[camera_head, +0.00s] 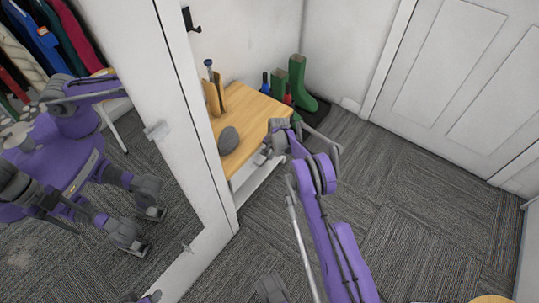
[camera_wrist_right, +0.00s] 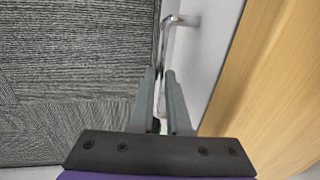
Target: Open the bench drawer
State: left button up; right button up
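The bench (camera_head: 250,118) has a light wooden top, and its white drawer front (camera_head: 243,176) is below the top's near edge. The drawer looks closed. In the right wrist view, a shiny metal bar handle (camera_wrist_right: 172,35) stands out from the white drawer front (camera_wrist_right: 207,50). My right gripper (camera_wrist_right: 160,72) has its fingers on either side of the handle bar, with a gap wider than the bar. In the head view, my right gripper (camera_head: 268,150) is at the drawer front, partly hidden by my arm. My left gripper is not directly in view.
A grey rounded object (camera_head: 229,140) and a wooden holder (camera_head: 215,97) stand on the bench. Green boots (camera_head: 298,85) stand behind it on a dark mat. A mirror (camera_head: 100,200) at left reflects my body. Carpet (camera_head: 420,215) to the right is clear, up to a white door (camera_head: 470,80).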

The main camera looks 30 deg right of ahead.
grip_shut()
jog(key=shift+s, duration=0.1)
dwell(1.1)
jog(key=s+d+b, duration=0.1)
jog(key=s+d, duration=0.3)
jog(key=s, duration=0.6)
jog(key=s+d+b, duration=0.1)
jog(key=s+d, duration=0.4)
jog(key=s, duration=0.6)
jog(key=shift+s, duration=0.25)
jog(key=o, duration=0.6)
grip_release()
